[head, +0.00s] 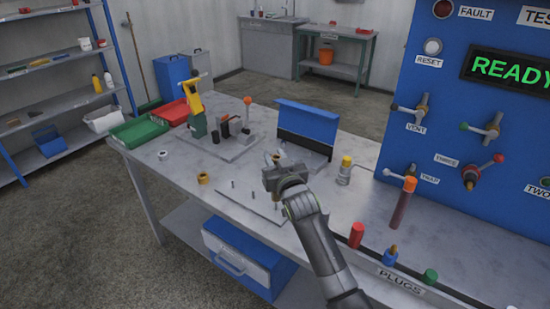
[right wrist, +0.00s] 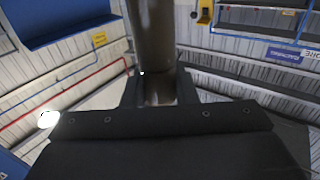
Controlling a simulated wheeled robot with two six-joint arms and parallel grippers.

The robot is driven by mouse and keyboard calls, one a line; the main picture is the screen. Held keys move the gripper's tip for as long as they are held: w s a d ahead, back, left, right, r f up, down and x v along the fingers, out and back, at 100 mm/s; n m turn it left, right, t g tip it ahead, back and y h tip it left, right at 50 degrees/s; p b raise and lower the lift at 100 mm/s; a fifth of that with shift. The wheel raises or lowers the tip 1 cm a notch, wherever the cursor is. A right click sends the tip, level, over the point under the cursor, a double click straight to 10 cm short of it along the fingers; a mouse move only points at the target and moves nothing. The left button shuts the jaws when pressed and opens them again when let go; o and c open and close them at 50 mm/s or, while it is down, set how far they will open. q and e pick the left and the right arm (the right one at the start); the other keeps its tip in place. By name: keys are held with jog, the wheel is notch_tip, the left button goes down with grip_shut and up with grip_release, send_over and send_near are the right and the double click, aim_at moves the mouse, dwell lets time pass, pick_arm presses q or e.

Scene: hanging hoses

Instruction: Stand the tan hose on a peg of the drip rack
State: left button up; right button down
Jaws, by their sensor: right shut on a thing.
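My right gripper (head: 277,166) is over the bench, above the far side of a grey plate with several short upright pegs, the drip rack (head: 240,202). In the right wrist view the gripper (right wrist: 158,92) is shut on a greyish-brown tube, the tan hose (right wrist: 152,30). My left gripper is not in view.
A blue-backed stand (head: 306,124) is behind the gripper. A yellow-capped bottle (head: 345,170) and a dark red tube with an orange top (head: 403,203) stand to the right, near the blue panel (head: 460,130).

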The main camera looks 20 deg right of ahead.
jog(key=shift+p, duration=0.5)
dwell(1.1)
jog(key=shift+f+b, duration=1.7)
jog(key=shift+f, duration=0.55)
jog(key=c, duration=1.1)
grip_release()
jog(key=shift+s+d+f+b, duration=0.1)
jog(key=shift+s+b, duration=0.2)
jog(key=shift+s, duration=2.6)
jog(key=shift+s+d+f+b, duration=0.1)
jog(key=shift+s+b, duration=0.25)
jog(key=shift+s, duration=2.6)
jog(key=shift+s+d+f+b, duration=0.1)
jog(key=shift+s+b, duration=0.2)
jog(key=shift+s, duration=2.6)
